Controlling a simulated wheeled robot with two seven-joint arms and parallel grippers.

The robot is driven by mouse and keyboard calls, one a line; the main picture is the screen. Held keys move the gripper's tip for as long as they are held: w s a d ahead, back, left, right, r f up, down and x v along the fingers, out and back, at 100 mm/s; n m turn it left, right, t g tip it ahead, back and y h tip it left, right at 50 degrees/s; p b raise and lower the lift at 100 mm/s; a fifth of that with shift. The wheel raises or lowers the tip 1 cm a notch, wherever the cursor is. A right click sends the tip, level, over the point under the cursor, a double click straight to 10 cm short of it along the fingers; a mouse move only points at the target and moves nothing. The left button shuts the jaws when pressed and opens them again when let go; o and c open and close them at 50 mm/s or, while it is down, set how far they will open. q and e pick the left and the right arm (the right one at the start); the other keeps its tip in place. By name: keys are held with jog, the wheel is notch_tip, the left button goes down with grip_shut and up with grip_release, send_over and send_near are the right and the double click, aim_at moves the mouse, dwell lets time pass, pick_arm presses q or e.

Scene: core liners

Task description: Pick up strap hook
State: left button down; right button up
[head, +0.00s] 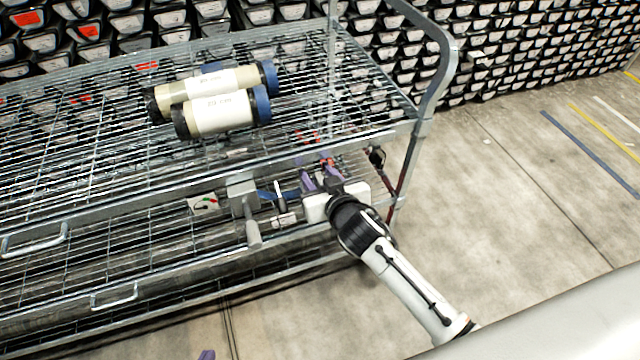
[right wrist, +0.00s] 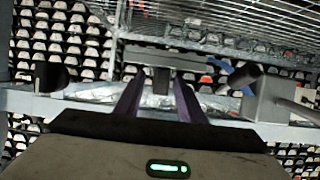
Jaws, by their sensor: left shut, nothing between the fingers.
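I cannot tell for sure which piece is the strap hook. A dark hook-like piece (head: 376,157) with a red strap (head: 392,192) hangs at the cart's right end; a dark piece also shows at the left of the right wrist view (right wrist: 50,75). My right gripper (head: 318,172) is at the cart's front right, between its shelves. In the right wrist view its two purple fingers (right wrist: 158,88) are apart, with a grey bar-shaped piece (right wrist: 160,58) at or beyond their tips; contact is unclear. My left gripper (head: 207,355) shows only a purple tip at the bottom edge.
The wire cart's top shelf (head: 340,118) holds two cream core tubes with blue ends (head: 222,112). A grey box with a handle (head: 243,190) and a blue piece sit left of my right gripper. Racks of bins stand behind. The concrete floor (head: 510,220) at right is clear.

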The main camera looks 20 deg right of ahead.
jog(key=shift+x, duration=1)
jog(key=shift+s, duration=0.1)
jog(key=shift+c, duration=0.2)
grip_shut()
jog(key=shift+r, duration=0.1)
